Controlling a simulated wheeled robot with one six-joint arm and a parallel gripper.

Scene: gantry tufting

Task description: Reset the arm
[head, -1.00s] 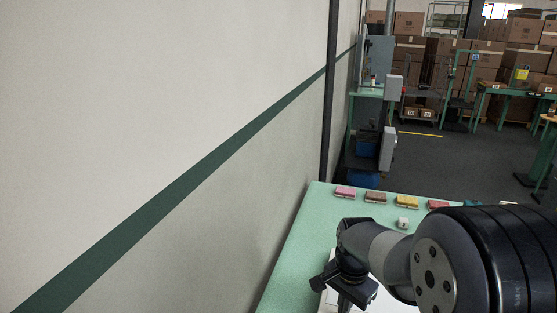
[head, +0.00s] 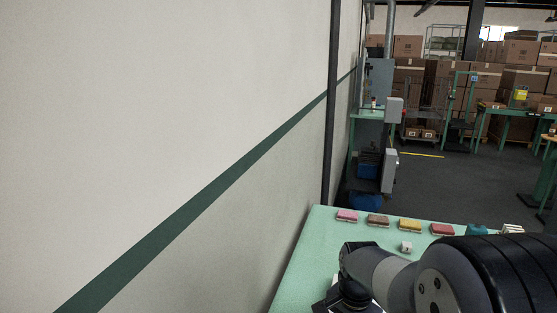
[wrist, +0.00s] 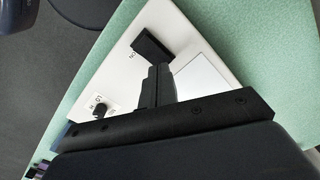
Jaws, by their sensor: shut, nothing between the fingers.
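My arm reaches over the green table (head: 300,262) at the lower right of the head view. My gripper (wrist: 158,72) shows in the wrist view with its fingers together and nothing between them. It is over a white panel (wrist: 110,72) on the table. A black block (wrist: 151,46) lies just beyond the fingertips; I cannot tell whether they touch it. A black knob (wrist: 100,109) with small printed labels is on the panel. In the head view the fingertips are cut off by the bottom edge.
Pink (head: 347,216), brown (head: 378,221), yellow (head: 410,225) and red (head: 442,230) pieces line the far table edge. A small white block (head: 406,246) sits nearer my arm. A wall (head: 150,120) with a dark pole (head: 332,110) runs along the left. Stacked boxes (head: 440,75) stand far back.

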